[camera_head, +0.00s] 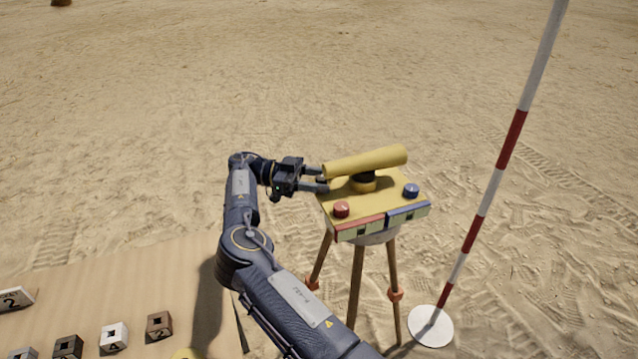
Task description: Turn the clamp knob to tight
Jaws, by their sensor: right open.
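A yellow survey instrument stands on a tripod (356,285), with a yellow telescope tube (370,161) above a yellow plate (376,196). A red knob (341,209) sits at the plate's front left and a blue knob (411,190) at its right. No readable label shows which is the clamp knob. My right gripper (322,179) is open at the plate's left edge, its fingers pointing right, close to the tube's left end. I cannot tell whether the fingers touch anything or if a small part is between them. My left gripper is out of view.
A red-and-white pole (492,180) stands on a white disc (431,326) right of the tripod. A sand-coloured surface (110,285) at lower left holds several small blocks, including a brown one (159,326) and a white one (114,337). Open sand lies behind.

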